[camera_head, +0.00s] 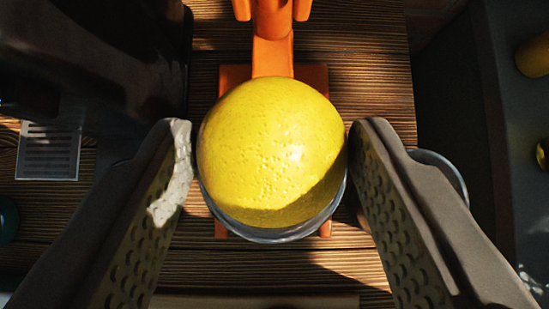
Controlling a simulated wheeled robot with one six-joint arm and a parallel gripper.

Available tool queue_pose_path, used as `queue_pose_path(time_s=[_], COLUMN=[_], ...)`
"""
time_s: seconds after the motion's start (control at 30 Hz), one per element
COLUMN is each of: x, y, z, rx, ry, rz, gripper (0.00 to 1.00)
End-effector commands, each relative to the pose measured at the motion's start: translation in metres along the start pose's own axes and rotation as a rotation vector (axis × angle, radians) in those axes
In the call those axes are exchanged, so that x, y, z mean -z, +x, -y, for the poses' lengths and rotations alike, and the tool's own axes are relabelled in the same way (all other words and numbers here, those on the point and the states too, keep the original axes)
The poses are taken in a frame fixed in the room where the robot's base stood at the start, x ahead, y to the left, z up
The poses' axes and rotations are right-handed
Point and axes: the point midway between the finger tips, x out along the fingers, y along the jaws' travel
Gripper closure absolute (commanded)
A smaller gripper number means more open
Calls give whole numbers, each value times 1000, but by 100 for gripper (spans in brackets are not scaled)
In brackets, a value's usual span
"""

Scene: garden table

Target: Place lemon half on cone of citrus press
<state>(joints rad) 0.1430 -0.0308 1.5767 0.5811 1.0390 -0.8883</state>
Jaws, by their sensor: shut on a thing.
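The yellow lemon half (272,150) is in the middle of the view, rounded peel side towards the camera. My gripper (268,135) is shut on it, one finger at its left and one at its right. The orange citrus press (272,55) is beneath and behind it, with its arm and base showing at the top. A grey round rim (275,235) shows just under the lemon's lower edge. The cone is hidden by the lemon, so I cannot tell whether the lemon touches it.
The slatted wooden table (350,80) lies below. A dark appliance (110,50) stands at the left, beside a metal grate (48,150). Another round rim (445,170) shows behind my right finger. A dark crate (490,100) with yellow fruit (535,55) is at the right.

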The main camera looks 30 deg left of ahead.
Motion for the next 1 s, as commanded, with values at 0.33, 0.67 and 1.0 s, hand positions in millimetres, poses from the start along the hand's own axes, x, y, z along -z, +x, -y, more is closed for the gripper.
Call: queue_pose_path(time_s=[0.33,0.67,1.0], x=[-20,-40,-41], y=[20,40,41], z=[0,0,0], rx=[-1,-1,-1], ry=[0,-1,-1], rz=[1,0,0], gripper=[77,77,37])
